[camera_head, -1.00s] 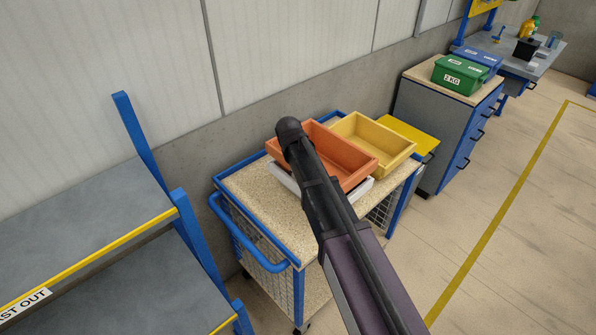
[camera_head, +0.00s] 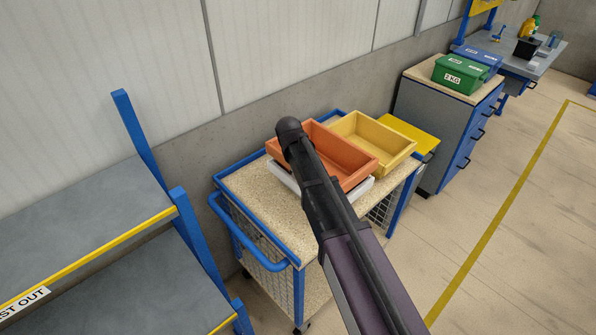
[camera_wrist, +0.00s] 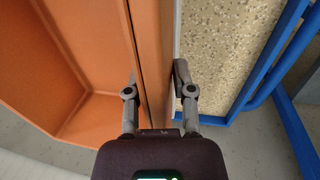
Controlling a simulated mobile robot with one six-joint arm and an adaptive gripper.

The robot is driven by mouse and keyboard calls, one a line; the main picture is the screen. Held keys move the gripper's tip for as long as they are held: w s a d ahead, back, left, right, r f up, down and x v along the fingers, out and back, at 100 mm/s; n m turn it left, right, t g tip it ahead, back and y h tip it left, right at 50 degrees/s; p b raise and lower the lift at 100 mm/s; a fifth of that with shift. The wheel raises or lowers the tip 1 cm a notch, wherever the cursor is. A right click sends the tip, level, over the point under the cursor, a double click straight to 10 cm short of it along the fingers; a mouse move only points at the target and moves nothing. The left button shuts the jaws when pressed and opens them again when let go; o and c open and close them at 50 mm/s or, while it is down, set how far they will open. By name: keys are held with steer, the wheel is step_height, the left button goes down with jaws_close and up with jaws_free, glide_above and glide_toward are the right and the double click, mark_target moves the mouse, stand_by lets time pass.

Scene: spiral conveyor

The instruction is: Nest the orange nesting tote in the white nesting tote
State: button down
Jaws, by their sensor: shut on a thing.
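The orange nesting tote (camera_head: 345,160) is above the white nesting tote (camera_head: 282,180) on the cart. Its near part is hidden behind my arm in the head view. The white tote's rim shows below and outside the orange one. In the wrist view, my gripper (camera_wrist: 157,95) is shut on a wall of the orange tote (camera_wrist: 90,60), one finger inside and one outside. A pale edge, likely the white tote (camera_wrist: 177,25), runs beside that wall. I cannot tell how deep the orange tote sits in the white one.
A yellow tote (camera_head: 385,135) stands right beside the orange one. The cart (camera_head: 265,215) has a speckled top, blue frame and handle. A blue-post shelf (camera_head: 90,225) is at left. A grey cabinet (camera_head: 440,120) with a green box (camera_head: 462,75) stands behind right.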

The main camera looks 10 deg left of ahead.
steer(key=shift+f+b, duration=1.8)
stand_by(3.2)
steer(key=c, duration=0.8)
jaws_free()
steer(key=o, duration=0.5)
steer(key=shift+o, duration=0.2)
